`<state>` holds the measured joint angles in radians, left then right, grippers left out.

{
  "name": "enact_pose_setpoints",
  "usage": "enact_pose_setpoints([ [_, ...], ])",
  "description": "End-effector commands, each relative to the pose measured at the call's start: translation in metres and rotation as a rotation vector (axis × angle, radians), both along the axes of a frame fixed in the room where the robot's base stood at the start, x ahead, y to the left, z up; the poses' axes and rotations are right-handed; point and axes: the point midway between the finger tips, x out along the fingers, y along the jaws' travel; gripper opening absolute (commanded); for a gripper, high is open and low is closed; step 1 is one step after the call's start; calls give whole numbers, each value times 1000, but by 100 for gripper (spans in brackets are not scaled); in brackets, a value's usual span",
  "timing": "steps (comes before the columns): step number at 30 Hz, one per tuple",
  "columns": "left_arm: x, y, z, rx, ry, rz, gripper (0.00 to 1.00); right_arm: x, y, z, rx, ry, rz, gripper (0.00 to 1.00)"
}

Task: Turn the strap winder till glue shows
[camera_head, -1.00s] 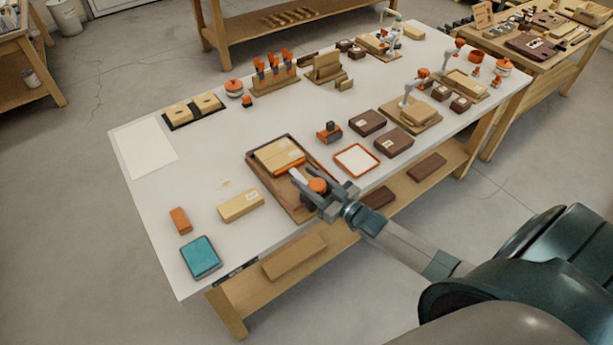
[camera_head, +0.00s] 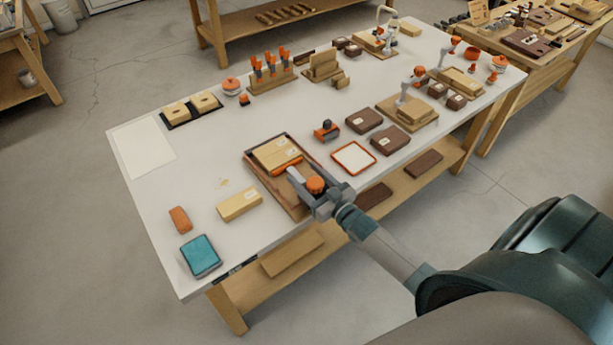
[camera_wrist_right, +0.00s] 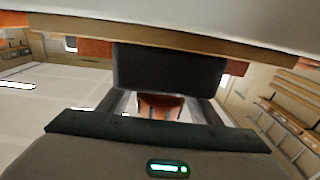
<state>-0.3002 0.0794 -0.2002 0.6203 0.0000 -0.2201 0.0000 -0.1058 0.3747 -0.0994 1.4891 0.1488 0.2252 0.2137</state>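The strap winder is a round orange knob (camera_head: 316,184) near the front edge of a brown-rimmed tray (camera_head: 252,165) on the white bench. A light wooden block (camera_head: 274,152) with a pale label lies in the tray. An orange bar (camera_head: 286,165), possibly the strap, runs along its near side. My right gripper (camera_head: 311,186) is at the knob with grey fingers around it. The right wrist view shows an orange piece (camera_wrist_right: 160,104) between its dark fingers; whether they press on it is unclear. I see no glue for certain. My left gripper is out of view.
An orange-rimmed white tile (camera_head: 353,158) and brown boxes (camera_head: 364,121) lie right of the tray. A tan block (camera_head: 239,205), an orange block (camera_head: 179,219) and a teal pad (camera_head: 200,256) lie to its left. The bench's left middle is mostly clear.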

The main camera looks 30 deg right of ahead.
Motion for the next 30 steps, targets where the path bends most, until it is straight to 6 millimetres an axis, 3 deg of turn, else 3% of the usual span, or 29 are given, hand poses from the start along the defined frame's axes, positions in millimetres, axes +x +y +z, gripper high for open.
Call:
enact_pose_setpoints([
  [8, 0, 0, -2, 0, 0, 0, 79, -5, 0, -2, 0, 2, 0, 58],
  [14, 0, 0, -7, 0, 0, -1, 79, -21, -2, -3, 0, 3, 1, 58],
  [30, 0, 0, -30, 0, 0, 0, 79, -109, -12, -4, 1, 3, 1, 58],
])
